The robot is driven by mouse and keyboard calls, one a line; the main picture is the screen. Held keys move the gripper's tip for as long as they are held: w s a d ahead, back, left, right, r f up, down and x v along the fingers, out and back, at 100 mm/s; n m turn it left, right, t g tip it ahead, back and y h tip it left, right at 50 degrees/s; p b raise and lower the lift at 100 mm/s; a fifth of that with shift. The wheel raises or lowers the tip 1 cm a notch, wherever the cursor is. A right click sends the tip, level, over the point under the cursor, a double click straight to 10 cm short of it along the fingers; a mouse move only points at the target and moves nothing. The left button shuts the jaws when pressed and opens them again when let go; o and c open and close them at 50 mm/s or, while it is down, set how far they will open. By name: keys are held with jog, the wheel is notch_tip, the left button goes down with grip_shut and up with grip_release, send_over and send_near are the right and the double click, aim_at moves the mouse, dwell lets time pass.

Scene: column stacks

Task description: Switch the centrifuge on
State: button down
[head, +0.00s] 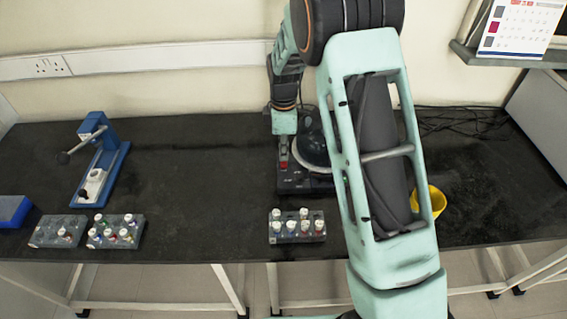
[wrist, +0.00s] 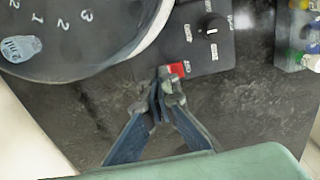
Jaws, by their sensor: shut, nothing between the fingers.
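The centrifuge (head: 317,183) is a dark unit on the black bench, partly hidden behind my arm in the head view. In the wrist view its dark control panel (wrist: 218,55) carries a round black knob (wrist: 212,26) and a red switch (wrist: 177,69). Its round bowl, with numbers inside, fills the upper left there. My gripper (wrist: 168,84) is shut and empty, its fingertips right at the near edge of the red switch and covering part of it. I cannot tell whether they touch it, or which way the switch is set.
A rack of capped vials (head: 297,236) stands in front of the centrifuge. A yellow container (head: 432,201) is to the right. Two more vial racks, a blue box (head: 12,211) and a blue lever device (head: 104,165) stand left. The bench between is clear.

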jog(key=shift+r+p, duration=1.55)
jog(key=shift+r, duration=0.95)
